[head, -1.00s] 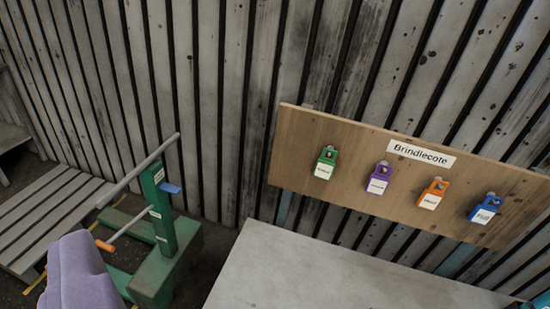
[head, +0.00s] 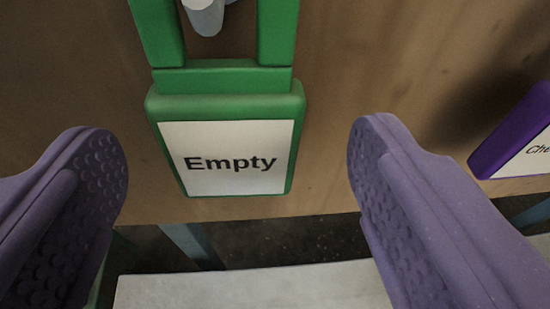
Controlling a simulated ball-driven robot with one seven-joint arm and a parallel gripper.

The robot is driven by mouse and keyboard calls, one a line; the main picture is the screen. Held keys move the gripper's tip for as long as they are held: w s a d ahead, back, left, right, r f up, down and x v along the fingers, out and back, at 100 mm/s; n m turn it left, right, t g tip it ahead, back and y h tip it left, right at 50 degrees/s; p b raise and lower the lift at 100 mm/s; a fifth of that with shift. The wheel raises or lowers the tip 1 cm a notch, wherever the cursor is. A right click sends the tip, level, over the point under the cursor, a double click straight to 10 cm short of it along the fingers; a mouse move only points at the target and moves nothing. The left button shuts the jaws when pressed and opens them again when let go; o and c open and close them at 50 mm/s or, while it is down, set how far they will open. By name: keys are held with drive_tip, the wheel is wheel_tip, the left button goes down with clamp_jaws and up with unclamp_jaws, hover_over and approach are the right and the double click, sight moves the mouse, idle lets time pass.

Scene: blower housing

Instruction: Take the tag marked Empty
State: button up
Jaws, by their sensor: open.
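The green tag (head: 298,108) with a white label reading "Empty" hangs on the wooden board (head: 390,55). Its green loop goes up around a grey peg (head: 205,15), and the top of the loop is cut off by the picture edge. My gripper (head: 238,155) is open, with one purple finger to the left of the tag and one to the right. Neither finger appears to touch the tag. There is a wider gap on the right side than on the left.
A purple tag (head: 508,130) hangs on the board to the right, close to my right finger, its label partly cut off. Below the board is a pale flat surface (head: 250,290). A dark gap lies between them.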

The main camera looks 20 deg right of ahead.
drive_tip(key=shift+x, duration=1.05)
drive_tip(key=shift+s+a+r, duration=0.1)
drive_tip(key=c, duration=1.1)
drive_tip(key=shift+r+p, duration=0.35)
drive_tip(key=shift+r, duration=0.3)
drive_tip(key=shift+s+a, duration=0.2)
drive_tip(key=shift+s, duration=0.8)
drive_tip(key=shift+s+a, duration=0.15)
drive_tip(key=shift+s, duration=0.8)
drive_tip(key=shift+s+a, duration=0.2)
drive_tip(key=shift+s, duration=0.8)
drive_tip(key=shift+s+a+p, duration=0.25)
drive_tip(key=shift+s+p, duration=0.05)
drive_tip(key=shift+s, duration=1)
drive_tip(key=shift+s+a+p, duration=0.3)
drive_tip(key=shift+s, duration=1)
drive_tip(key=shift+s+a+p, duration=0.25)
drive_tip(key=shift+s+p, duration=0.05)
drive_tip(key=shift+s, duration=1)
